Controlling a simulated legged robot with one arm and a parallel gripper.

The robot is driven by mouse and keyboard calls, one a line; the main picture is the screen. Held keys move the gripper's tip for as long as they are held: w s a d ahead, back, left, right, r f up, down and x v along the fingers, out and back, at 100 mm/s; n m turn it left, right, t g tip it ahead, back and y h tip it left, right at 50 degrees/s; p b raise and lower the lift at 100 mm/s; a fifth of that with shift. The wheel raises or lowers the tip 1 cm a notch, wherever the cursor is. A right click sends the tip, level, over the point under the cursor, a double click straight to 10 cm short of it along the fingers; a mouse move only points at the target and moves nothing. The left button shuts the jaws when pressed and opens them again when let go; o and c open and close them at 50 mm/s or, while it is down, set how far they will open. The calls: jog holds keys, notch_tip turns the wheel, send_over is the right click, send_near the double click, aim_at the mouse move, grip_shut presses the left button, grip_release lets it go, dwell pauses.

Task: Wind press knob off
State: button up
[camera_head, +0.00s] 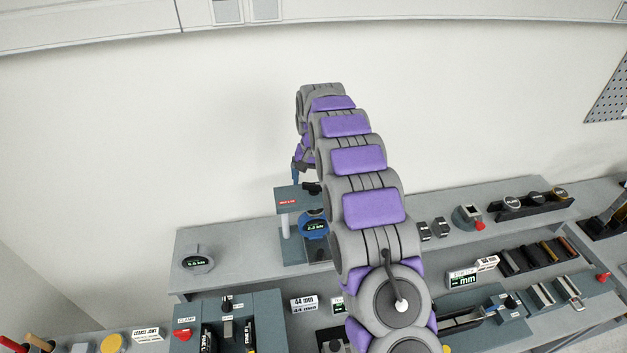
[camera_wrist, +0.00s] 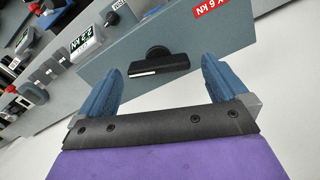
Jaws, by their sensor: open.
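The press (camera_head: 291,200) is a grey-blue frame with a red label on its top block, standing on the back shelf. In the wrist view the top block (camera_wrist: 215,40) fills the upper middle, its label reading 6 kN. The press knob (camera_wrist: 158,62) is dark and round with a bar across it marked by a white line. My gripper (camera_wrist: 162,70) is open, with one blue finger on each side of the knob. I cannot tell whether the fingers touch it. In the head view my gripper (camera_head: 303,168) is above the press, partly hidden by my arm.
Another round gauge (camera_head: 197,259) stands to the left on the shelf. Fixtures, blocks and a dark tray (camera_head: 537,205) lie to the right.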

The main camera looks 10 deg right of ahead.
jog(key=shift+f, duration=0.65)
jog(key=c, duration=1)
